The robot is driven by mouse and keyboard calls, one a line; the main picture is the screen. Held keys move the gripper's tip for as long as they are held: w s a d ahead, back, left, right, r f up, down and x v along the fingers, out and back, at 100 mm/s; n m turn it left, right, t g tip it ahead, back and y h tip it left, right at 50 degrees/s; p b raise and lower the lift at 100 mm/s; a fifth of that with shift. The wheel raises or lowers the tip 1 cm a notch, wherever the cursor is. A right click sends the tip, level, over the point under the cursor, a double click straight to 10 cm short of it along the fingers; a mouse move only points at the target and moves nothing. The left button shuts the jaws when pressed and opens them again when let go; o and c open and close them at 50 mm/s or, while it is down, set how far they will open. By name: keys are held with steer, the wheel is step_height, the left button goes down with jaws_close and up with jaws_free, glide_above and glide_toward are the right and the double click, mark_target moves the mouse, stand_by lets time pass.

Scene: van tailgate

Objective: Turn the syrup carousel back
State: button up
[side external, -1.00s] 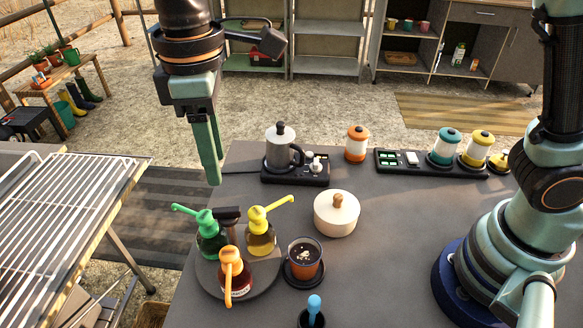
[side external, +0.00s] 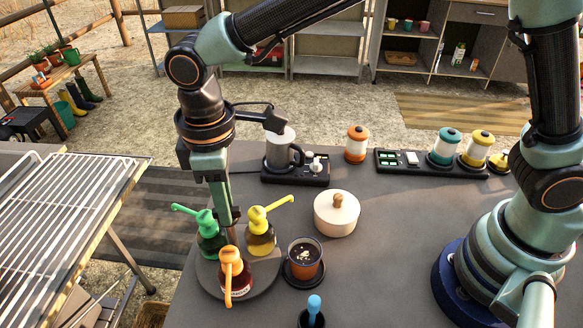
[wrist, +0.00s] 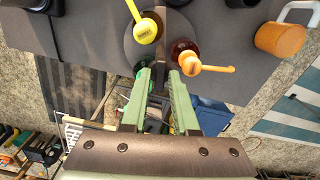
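The syrup carousel (side external: 262,285) is a round grey tray near the table's left edge. It bears a green-topped bottle (side external: 210,235), a yellow-topped bottle (side external: 261,236) and an orange-topped bottle (side external: 234,272) with red syrup. A brown post (side external: 231,232) with a dark crossbar stands among them, partly hidden by my gripper (side external: 226,218). My gripper points down at the crossbar, between the green and yellow tops. The yellow pump (wrist: 146,27) and orange pump (wrist: 203,65) show beyond the fingertips. Contact with the crossbar cannot be told.
A cup of dark drink (side external: 304,260) stands close to the carousel's right side. A cream lidded pot (side external: 337,217) is behind it, and a moka pot (side external: 281,150) stands farther back. A blue-handled tool (side external: 314,306) is at the front. The table's middle right is clear.

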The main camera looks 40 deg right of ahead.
jaws_close()
stand_by(1.2)
